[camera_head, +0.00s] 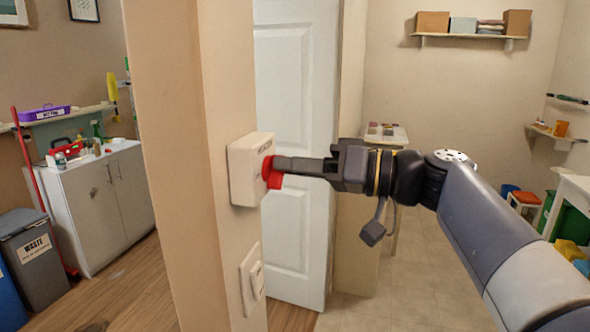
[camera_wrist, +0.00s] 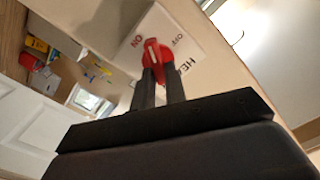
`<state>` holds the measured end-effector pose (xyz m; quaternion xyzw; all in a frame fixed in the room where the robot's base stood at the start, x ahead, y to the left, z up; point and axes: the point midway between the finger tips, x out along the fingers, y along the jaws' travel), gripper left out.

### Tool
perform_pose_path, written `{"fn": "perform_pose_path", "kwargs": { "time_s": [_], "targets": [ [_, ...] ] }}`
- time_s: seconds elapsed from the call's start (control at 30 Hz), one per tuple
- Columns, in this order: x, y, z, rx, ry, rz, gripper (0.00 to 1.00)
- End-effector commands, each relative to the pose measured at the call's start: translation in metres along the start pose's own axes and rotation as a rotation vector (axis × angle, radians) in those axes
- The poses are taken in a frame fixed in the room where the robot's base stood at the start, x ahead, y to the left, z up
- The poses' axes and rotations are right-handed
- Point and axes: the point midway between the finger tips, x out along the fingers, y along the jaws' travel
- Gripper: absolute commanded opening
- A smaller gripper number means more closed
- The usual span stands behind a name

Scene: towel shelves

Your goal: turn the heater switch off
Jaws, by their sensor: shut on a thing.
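The heater switch is a white box (camera_head: 250,176) with a red rotary knob (camera_head: 271,173), fixed to the end face of a beige wall. My gripper (camera_head: 279,165) reaches it from the right and its fingers are shut on the red knob. In the wrist view the knob (camera_wrist: 155,58) sits between the two dark fingertips (camera_wrist: 157,80). It carries a pale pointer mark. The pointer lies nearer the "ON" lettering.
A second white wall switch (camera_head: 252,279) is below the heater box. A white panelled door (camera_head: 295,110) stands just behind my gripper. A grey cabinet (camera_head: 103,203) and a waste bin (camera_head: 38,262) are at the left.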

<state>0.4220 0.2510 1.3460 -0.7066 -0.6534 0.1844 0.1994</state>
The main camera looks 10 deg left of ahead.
Motion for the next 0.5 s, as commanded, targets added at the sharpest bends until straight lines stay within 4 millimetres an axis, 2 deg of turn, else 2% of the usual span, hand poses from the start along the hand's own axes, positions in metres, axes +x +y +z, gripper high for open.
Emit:
{"fn": "perform_pose_path", "kwargs": {
  "time_s": [0.5],
  "targets": [
    [-0.0001, 0.0033, -0.0005, 0.491, 0.000, 0.001, 0.00]
  ]
}}
